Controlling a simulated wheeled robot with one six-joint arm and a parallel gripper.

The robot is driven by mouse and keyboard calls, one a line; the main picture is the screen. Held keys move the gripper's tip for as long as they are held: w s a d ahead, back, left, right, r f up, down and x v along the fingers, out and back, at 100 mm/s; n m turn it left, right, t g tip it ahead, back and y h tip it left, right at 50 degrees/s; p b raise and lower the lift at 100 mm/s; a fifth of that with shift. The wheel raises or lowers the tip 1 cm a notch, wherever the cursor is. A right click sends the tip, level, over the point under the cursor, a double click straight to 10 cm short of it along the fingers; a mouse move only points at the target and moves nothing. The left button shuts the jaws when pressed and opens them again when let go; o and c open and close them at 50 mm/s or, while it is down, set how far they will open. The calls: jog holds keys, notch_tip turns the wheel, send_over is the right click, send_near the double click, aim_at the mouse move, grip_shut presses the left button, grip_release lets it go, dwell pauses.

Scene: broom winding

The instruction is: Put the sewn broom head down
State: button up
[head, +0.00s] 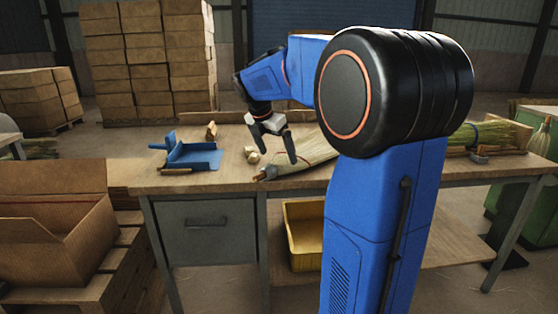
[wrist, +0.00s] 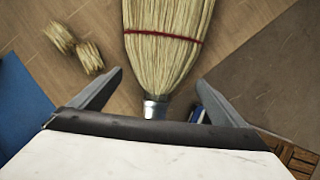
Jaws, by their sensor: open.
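The broom head (wrist: 170,18), pale straw with a red stitched band and a metal collar, lies on the wooden workbench (head: 215,186). It also shows in the head view (head: 318,150), partly hidden behind my arm, its collar end toward the bench's front edge. My gripper (wrist: 159,80) is open above the collar end, one finger on each side of it in the wrist view. I see no finger touching it.
A blue fixture (head: 190,155) stands further left on the bench. A straw bundle (head: 488,135) lies at the right end. An open cardboard box (head: 60,240) stands at left, and a yellow bin (head: 303,235) sits below the bench.

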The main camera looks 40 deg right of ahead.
jog(key=w+v, duration=0.1)
jog(key=v, duration=0.6)
jog(key=s+a+f+m+t, duration=0.1)
jog(key=s+a+f+m, duration=0.2)
jog(key=s+a+m, duration=0.35)
jog(key=s+a+f+m+t+y, duration=0.1)
jog(key=s+a+f+m, duration=0.3)
jog(key=s, duration=0.4)
jog(key=s+a+f+m+t+y, duration=0.1)
jog(key=s+a+f+m+y, duration=0.1)
jog(key=s+a+f+m, duration=0.3)
jog(key=s+a+f+m+y, duration=0.1)
jog(key=s+a+f+m, duration=0.3)
jog(key=s+f, duration=0.3)
jog(key=s+m, duration=0.1)
jog(key=s, duration=0.3)
jog(key=shift+a+f+t, duration=0.25)
jog(key=shift+t, duration=0.15)
